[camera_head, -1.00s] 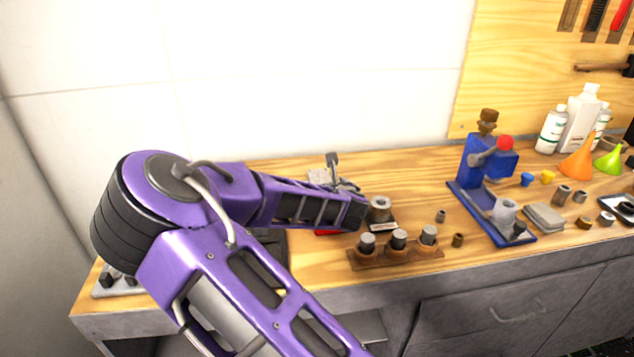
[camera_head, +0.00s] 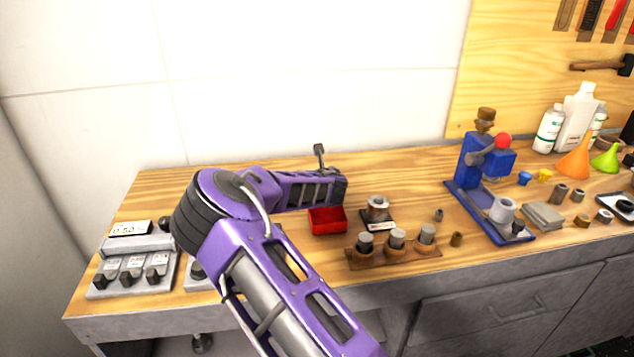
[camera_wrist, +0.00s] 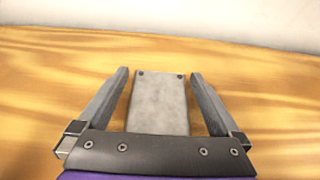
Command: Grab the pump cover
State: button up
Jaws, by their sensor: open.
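A flat grey plate with two dark dots at its far corners, which looks like the pump cover (camera_wrist: 160,106), shows in the wrist view above the wooden bench top. My gripper (camera_wrist: 159,74) is open, with one finger on each side of the plate and a visible gap on both sides. The plate's near end is hidden by the gripper's dark body. Whether the fingers are at the plate's height cannot be told.
A red bin (camera_head: 327,221) stands close to my arm, with a wooden holder of capped cylinders (camera_head: 394,255) in front. A blue press (camera_head: 481,165) stands to the right. A grey control box (camera_head: 132,268) sits at the left. The white wall (camera_head: 300,80) rises behind the bench.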

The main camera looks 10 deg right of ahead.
jog(key=shift+w+f, duration=0.1)
jog(key=shift+w, duration=0.05)
grip_shut()
dwell(0.4)
